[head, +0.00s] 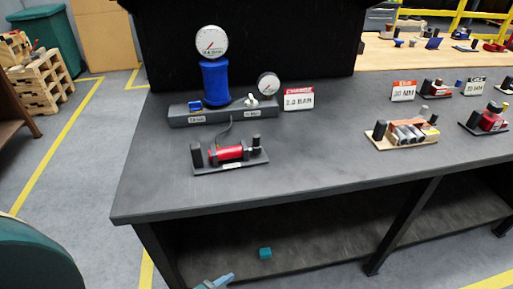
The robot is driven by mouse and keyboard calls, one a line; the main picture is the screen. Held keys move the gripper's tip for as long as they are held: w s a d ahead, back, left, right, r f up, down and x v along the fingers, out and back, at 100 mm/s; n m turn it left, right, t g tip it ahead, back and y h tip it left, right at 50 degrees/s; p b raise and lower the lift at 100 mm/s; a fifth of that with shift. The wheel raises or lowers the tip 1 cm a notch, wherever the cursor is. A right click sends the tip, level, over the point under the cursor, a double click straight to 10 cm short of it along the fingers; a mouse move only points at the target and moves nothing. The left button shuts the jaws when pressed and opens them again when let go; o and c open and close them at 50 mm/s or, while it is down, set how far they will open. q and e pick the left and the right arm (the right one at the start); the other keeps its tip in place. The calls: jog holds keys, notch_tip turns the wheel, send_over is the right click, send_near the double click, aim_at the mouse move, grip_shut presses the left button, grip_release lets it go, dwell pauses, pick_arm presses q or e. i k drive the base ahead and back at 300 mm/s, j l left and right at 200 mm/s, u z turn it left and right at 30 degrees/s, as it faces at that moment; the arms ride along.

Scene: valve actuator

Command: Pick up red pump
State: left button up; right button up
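The red pump (230,153) is a red cylinder lying across a dark flat base on the grey workbench, with dark upright posts at its ends. A thin dark hose runs up from it toward the gauge stand behind. No gripper touches it. A small blue-grey part, apparently the tip of my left gripper (217,283), shows at the bottom edge, well below and in front of the bench top. Most of it is cut off, so its opening is hidden. My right gripper is not in view.
Behind the pump, a gauge stand (180,118) carries a blue cylinder (215,83) and dials. A red-and-white sign (299,98) stands right of it. Other fixtures (402,134) sit farther right. The bench top before the pump is clear.

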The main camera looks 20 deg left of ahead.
aim_at(218, 159)
jog(key=i+u, duration=0.2)
jog(key=u, duration=0.15)
jog(key=i+l+u, duration=0.1)
jog(key=u, duration=0.25)
jog(key=i+l+u, duration=0.1)
jog(key=u, duration=0.2)
jog(key=i+l, duration=0.05)
jog(key=i, duration=0.05)
